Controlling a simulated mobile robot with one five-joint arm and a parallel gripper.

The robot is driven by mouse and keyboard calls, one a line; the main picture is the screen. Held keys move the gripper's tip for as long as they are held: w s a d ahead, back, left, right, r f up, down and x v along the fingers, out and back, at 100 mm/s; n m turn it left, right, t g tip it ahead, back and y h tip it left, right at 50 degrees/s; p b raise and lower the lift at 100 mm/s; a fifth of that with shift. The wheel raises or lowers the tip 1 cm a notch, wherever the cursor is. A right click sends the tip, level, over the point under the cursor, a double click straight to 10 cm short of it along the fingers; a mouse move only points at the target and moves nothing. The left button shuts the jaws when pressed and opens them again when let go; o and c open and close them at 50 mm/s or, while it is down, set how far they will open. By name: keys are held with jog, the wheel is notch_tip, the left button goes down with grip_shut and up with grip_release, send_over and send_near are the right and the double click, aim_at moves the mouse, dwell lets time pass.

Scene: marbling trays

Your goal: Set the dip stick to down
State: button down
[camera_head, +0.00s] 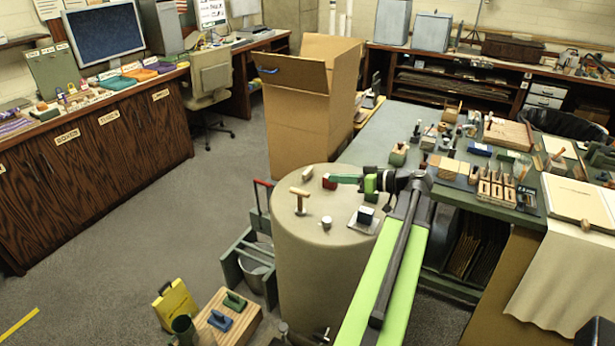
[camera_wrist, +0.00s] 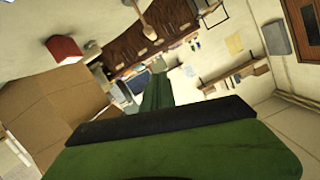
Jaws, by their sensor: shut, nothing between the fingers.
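A tan T-shaped handle (camera_head: 300,197), which may be the dip stick, stands upright on the round drum (camera_head: 318,255). I cannot tell for sure that it is the dip stick. In the wrist view a pale stick with a rounded end (camera_wrist: 146,28) shows at the top and may be the same thing. My gripper (camera_head: 340,178) is above the back of the drum top, pointing left, to the right of the handle and apart from it. Its green fingers are shut and empty; they also fill the bottom of the wrist view (camera_wrist: 165,125).
A red block (camera_head: 329,182) lies close to my fingertips; it also shows in the wrist view (camera_wrist: 65,49). A small pale knob (camera_head: 326,222) and a dark block (camera_head: 365,214) on a white plate stand on the drum. A tall cardboard box (camera_head: 305,115) stands behind.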

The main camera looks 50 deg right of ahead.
jog(key=n, duration=0.1)
jog(key=b, duration=0.3)
send_over(300, 193)
jog(key=s+d, duration=0.2)
jog(key=d, duration=0.1)
notch_tip(300, 193, down, 2)
jog(key=f+b, duration=0.1)
jog(key=a+f+b, duration=0.1)
jog(key=f, duration=0.1)
jog(key=shift+w, duration=0.2)
jog(key=shift+a+f+b, duration=0.1)
jog(key=shift+f+b, duration=0.45)
jog(key=shift+b, duration=0.2)
jog(key=shift+s, duration=0.1)
notch_tip(300, 193, down, 6)
jog(key=b, duration=0.5)
jog(key=shift+r, duration=0.2)
jog(key=shift+a+r, duration=0.1)
jog(key=shift+r, duration=0.05)
